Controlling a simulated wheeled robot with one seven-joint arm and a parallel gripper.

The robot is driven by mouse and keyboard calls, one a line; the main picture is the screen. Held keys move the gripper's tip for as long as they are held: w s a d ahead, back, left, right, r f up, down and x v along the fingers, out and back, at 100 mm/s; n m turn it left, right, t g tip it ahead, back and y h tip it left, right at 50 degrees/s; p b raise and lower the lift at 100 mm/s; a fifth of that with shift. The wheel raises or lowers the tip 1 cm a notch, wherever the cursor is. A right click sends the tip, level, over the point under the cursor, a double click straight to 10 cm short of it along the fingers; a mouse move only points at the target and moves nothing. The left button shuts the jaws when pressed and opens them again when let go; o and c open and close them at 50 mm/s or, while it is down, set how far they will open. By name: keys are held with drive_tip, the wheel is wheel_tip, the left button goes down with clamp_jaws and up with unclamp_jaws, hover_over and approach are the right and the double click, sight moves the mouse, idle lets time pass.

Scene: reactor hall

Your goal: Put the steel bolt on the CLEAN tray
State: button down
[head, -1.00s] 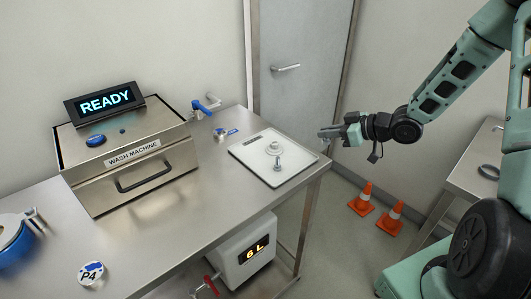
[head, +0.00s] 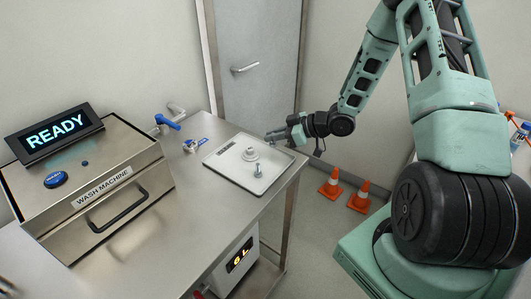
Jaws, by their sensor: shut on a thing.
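A pale tray (head: 226,170) lies on the steel bench near its right end; its dark label is too small to read. A white round flanged part (head: 250,154) stands on it. A small upright grey metal piece, shaped like a bolt (head: 258,171), stands in front of that part. My gripper (head: 272,137) is at the tray's far right edge in the picture, fingers pointing left. It is shut on a small grey thing at its fingertips, too small to identify surely. Whether it hangs above the tray or beyond it I cannot tell.
The wash machine (head: 101,187) with a READY display stands on the left of the bench. A box (head: 240,262) is under the bench. Orange cones (head: 331,184) stand on the floor.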

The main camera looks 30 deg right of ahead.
drive_tip(key=shift+f+p, duration=0.7)
drive_tip(key=shift+f, duration=2.75)
drive_tip(key=shift+f, duration=0.15)
drive_tip(key=c, duration=1.5)
unclamp_jaws()
drive_tip(key=shift+o, duration=0.2)
